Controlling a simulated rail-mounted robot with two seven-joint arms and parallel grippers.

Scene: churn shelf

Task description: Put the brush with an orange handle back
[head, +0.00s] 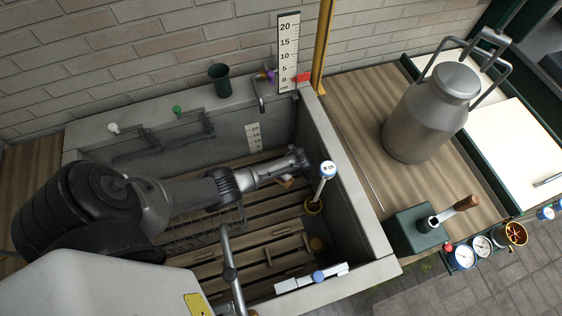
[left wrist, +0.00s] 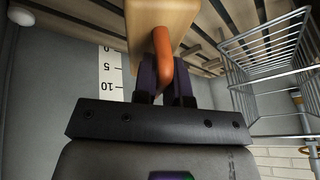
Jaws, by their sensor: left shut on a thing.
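The brush shows in the left wrist view as a pale wooden block (left wrist: 160,18) with a curved orange handle (left wrist: 165,50). My left gripper (left wrist: 165,85) is shut on the orange handle, with dark fingers on both sides of it. In the head view my left gripper (head: 298,158) is low inside the grey trough, close to its right wall. Only a small pale part of the brush (head: 286,183) shows below the gripper there; the rest is hidden. The bristles are not seen. My right gripper is not in view.
The grey trough (head: 382,272) has a slatted wooden floor. A wire basket (left wrist: 265,55) is close by on the right in the wrist view. A white-capped post (head: 326,172) stands beside the gripper. A metal churn (head: 425,115) stands on the wooden counter to the right.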

